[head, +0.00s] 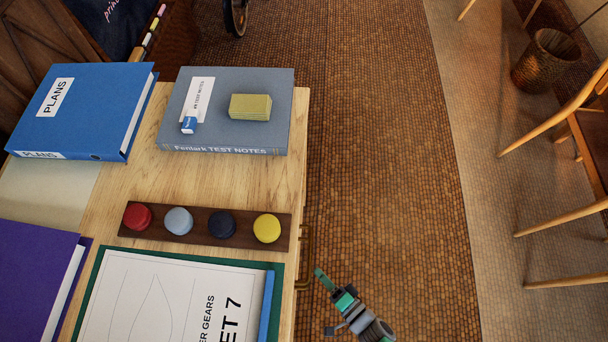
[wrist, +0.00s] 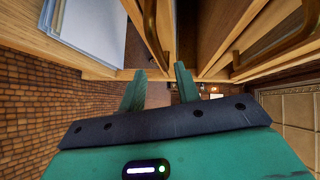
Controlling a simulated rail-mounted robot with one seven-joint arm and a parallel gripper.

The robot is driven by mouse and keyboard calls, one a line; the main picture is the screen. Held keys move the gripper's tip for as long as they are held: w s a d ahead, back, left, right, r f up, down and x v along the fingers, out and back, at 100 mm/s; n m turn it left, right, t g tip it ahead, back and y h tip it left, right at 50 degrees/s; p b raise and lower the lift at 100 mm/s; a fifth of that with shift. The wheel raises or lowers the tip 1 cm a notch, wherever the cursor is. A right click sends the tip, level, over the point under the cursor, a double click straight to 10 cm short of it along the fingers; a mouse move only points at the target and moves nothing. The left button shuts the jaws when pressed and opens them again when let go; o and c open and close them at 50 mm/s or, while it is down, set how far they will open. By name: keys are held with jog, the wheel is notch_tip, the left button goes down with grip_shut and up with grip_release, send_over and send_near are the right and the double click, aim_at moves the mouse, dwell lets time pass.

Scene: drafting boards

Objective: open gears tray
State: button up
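My gripper (head: 325,281) is beside the right edge of the wooden desk in the head view, close to a brass handle (head: 304,262) on the desk's side. In the wrist view my gripper (wrist: 160,70) has its two green fingers spread apart with nothing between them. A brass bar handle (wrist: 151,30) on a wooden front lies just beyond the fingertips, apart from them. A second brass handle (wrist: 275,35) is on another wooden front to the right. No label naming the gears tray is readable on either front.
The desk top (head: 120,205) holds a blue PLANS binder (head: 85,108), a grey book (head: 222,130), a dark strip with coloured discs (head: 196,236), a purple binder (head: 35,280) and a gears sheet (head: 165,305). Chairs stand far right. The tiled floor (head: 390,150) between is clear.

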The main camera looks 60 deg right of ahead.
jog(key=b+x, duration=0.1)
jog(key=x, duration=0.5)
jog(key=shift+a, duration=0.1)
jog(key=shift+w, duration=0.2)
grip_shut()
